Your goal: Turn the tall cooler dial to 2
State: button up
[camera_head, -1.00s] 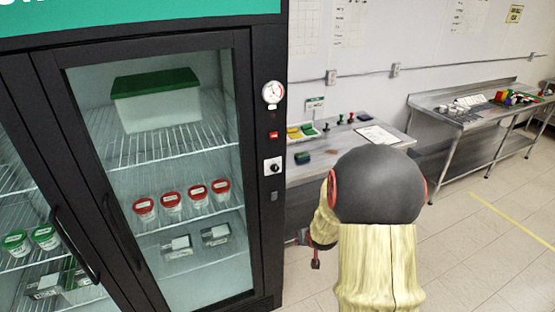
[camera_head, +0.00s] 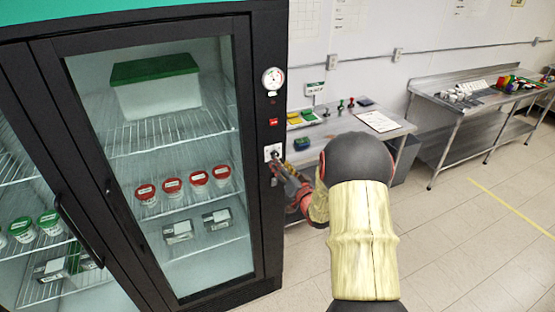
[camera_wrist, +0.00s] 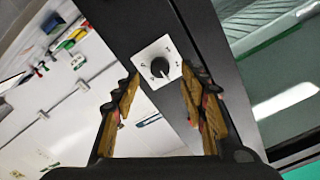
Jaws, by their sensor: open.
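The tall cooler (camera_head: 265,200) is a black-framed, glass-fronted cabinet with a green top band, at the left of the head view. Its dial (camera_wrist: 160,67) is a round black knob on a white square plate with small marks, on the black side post. In the head view the dial plate (camera_head: 272,152) is partly covered by my gripper (camera_head: 281,167). In the wrist view my gripper (camera_wrist: 163,100) is open, and the dial appears between and beyond its fingertips. I cannot tell whether they touch. The marks are too small to read surely.
A round gauge (camera_head: 273,78) and a red switch (camera_head: 274,122) are above the dial on the same post. A door handle (camera_head: 80,228) stands out at the left. A steel table (camera_head: 350,146) with small items stands behind my arm. The floor at right is clear.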

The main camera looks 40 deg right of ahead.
jog(key=x, duration=0.4)
jog(key=shift+w+d, duration=0.1)
jog(key=shift+w, duration=0.05)
jog(key=shift+c, duration=0.2)
grip_shut()
dwell(0.4)
